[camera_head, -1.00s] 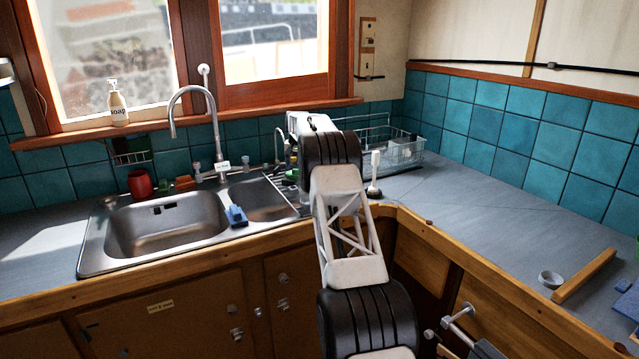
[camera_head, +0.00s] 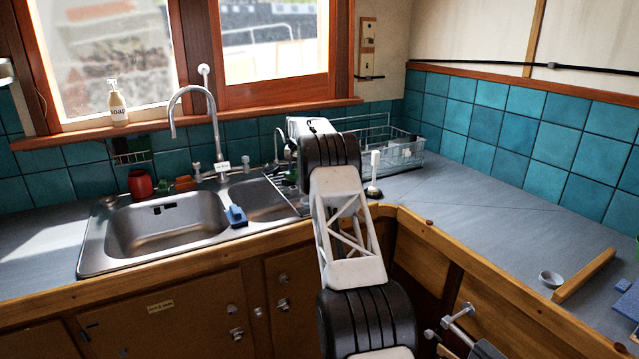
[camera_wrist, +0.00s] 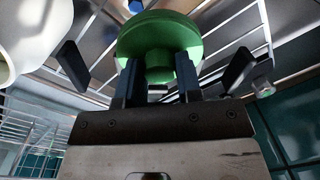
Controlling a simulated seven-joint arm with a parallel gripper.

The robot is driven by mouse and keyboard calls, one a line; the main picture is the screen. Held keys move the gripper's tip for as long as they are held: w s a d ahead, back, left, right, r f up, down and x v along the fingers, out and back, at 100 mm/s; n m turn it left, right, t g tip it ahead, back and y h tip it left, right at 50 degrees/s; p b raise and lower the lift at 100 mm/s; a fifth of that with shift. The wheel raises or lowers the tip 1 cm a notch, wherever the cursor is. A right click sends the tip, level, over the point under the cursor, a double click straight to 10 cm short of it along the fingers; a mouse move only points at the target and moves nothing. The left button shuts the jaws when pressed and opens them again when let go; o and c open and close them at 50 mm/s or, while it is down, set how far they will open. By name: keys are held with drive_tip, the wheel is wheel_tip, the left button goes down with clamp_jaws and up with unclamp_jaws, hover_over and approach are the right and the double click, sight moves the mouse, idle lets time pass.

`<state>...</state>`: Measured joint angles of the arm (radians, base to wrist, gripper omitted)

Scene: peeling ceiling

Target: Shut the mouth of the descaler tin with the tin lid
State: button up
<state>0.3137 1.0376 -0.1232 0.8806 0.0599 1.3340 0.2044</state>
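The tin lid, a green round disc with a short knob, shows in the wrist view (camera_wrist: 160,35) straight ahead of my gripper (camera_wrist: 160,78). The knob sits between the two fingers, which lie close along both its sides and look shut on it. In the head view my arm's end reaches to the drainer beside the sink, and the arm hides most of the gripper there. A bit of green shows by it. I cannot tell for sure which thing is the descaler tin. A red pot (camera_head: 140,184) stands behind the sink's left side.
A wire dish rack (camera_head: 400,150) and a white-handled tool (camera_head: 374,178) stand right of the arm. A small round cup (camera_head: 550,280) and wooden bar (camera_head: 584,274) lie on the right counter.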

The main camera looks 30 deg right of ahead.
drive_tip(key=c, duration=0.3)
drive_tip(key=shift+w+d+r, duration=0.15)
drive_tip(key=shift+r, duration=0.8)
drive_tip(key=shift+w+d+r, duration=0.1)
drive_tip(key=shift+r, duration=0.85)
idle(1.2)
drive_tip(key=shift+w+d+r, duration=0.15)
drive_tip(key=shift+d+r, duration=0.05)
drive_tip(key=shift+r, duration=1)
drive_tip(key=shift+w+d+r, duration=0.1)
drive_tip(key=shift+d+r, duration=0.05)
drive_tip(key=shift+r, duration=1)
drive_tip(key=s+d+r+n+t, duration=0.1)
drive_tip(key=s+r+n, duration=0.1)
drive_tip(key=s, duration=0.5)
drive_tip(key=s+d+r+n+h, duration=0.1)
drive_tip(key=s+d+r+n, duration=0.1)
drive_tip(key=s, duration=0.5)
drive_tip(key=shift+d+r+t, duration=0.2)
drive_tip(key=shift+r+t, duration=0.2)
drive_tip(key=shift+r, duration=0.05)
drive_tip(key=shift+s, duration=0.1)
